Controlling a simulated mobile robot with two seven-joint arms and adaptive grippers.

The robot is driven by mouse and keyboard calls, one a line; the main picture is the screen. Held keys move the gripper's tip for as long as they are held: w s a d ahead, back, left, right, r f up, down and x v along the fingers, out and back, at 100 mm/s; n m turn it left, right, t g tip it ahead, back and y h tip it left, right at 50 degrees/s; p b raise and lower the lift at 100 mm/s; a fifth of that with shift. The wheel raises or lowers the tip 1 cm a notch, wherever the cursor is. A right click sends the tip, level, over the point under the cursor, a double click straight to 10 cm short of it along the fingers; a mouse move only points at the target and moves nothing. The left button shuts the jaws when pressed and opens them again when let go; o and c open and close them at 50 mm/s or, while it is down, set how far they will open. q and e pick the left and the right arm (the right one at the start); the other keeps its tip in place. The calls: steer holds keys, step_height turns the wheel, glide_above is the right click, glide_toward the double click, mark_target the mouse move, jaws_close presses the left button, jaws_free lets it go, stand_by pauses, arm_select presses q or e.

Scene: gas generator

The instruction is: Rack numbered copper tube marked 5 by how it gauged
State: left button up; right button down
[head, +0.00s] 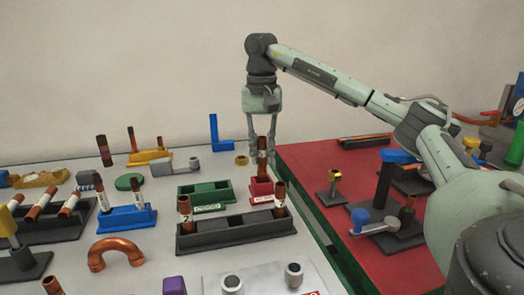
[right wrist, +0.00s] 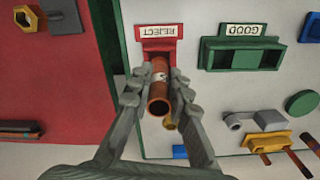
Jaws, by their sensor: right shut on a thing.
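My right gripper (head: 262,146) is shut on a copper tube (head: 262,160) with a white label band. In the right wrist view the fingers (right wrist: 157,84) close on both sides of the tube (right wrist: 159,103), whose open end faces the camera; its number is too small to read surely. The tube is upright, its lower end at the red REJECT holder (head: 261,189), which also shows in the right wrist view (right wrist: 158,46). Whether it is fully seated is hidden. The green GOOD holder (head: 205,193) beside it looks empty. My left gripper is out of view.
A black rack (head: 235,234) in front holds two labelled tubes, one marked 2. A grey gauge block (head: 262,282) stands nearer. A blue holder (head: 127,217), a copper bend (head: 115,248) and a rack of tilted tubes (head: 50,230) lie left. A red-topped table (head: 340,215) adjoins right.

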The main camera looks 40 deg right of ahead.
mark_target(262, 172)
steer(key=shift+f, duration=0.1)
stand_by(0.3)
steer(key=shift+f+b, duration=1)
steer(key=shift+f, duration=1)
steer(key=c, duration=1.3)
jaws_free()
steer(key=shift+c, duration=0.2)
step_height(262, 172, up, 12)
steer(key=shift+r, duration=0.1)
